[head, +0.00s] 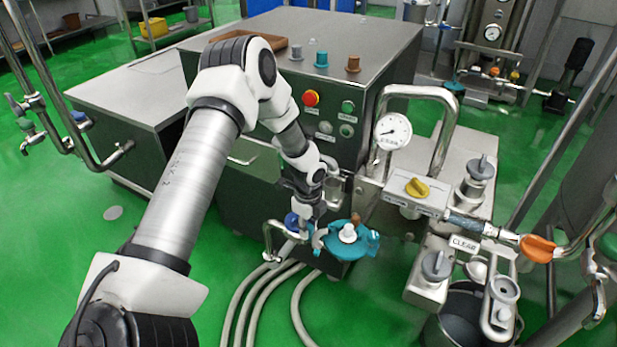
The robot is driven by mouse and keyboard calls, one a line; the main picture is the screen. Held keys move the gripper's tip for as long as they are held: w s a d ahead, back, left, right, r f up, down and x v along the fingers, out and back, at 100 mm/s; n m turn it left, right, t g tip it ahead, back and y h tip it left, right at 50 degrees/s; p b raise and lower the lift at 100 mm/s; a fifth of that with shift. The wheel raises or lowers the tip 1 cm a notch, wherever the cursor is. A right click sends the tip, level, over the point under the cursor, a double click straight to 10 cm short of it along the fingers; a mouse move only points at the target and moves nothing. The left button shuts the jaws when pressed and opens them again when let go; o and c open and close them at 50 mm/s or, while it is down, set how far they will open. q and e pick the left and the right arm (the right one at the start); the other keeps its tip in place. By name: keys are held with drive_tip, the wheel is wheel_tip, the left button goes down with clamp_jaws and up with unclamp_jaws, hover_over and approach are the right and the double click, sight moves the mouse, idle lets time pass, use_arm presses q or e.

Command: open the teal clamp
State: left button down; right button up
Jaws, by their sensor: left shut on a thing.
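The teal clamp (368,242) is low in the middle of the head view, in front of the dark cabinet. It is a teal body with a pale round knob on top. My left gripper (321,238) reaches down from the left and is shut on the left side of the teal clamp. The fingertips and the exact part they grip are small and partly hidden. Whether the clamp's band is open or closed cannot be told. My right gripper is not in view.
A blue fitting (292,221) on a bent pipe is close left of my gripper. Pale hoses (262,300) run on the floor below. A pressure gauge (392,131), a yellow-handled valve (417,188) and an orange-handled valve (537,248) stand at the right.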

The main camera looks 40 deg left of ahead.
use_arm(q)
drive_tip(key=c, duration=0.9)
unclamp_jaws()
drive_tip(key=shift+c, duration=0.2)
wheel_tip(320, 180, up, 12)
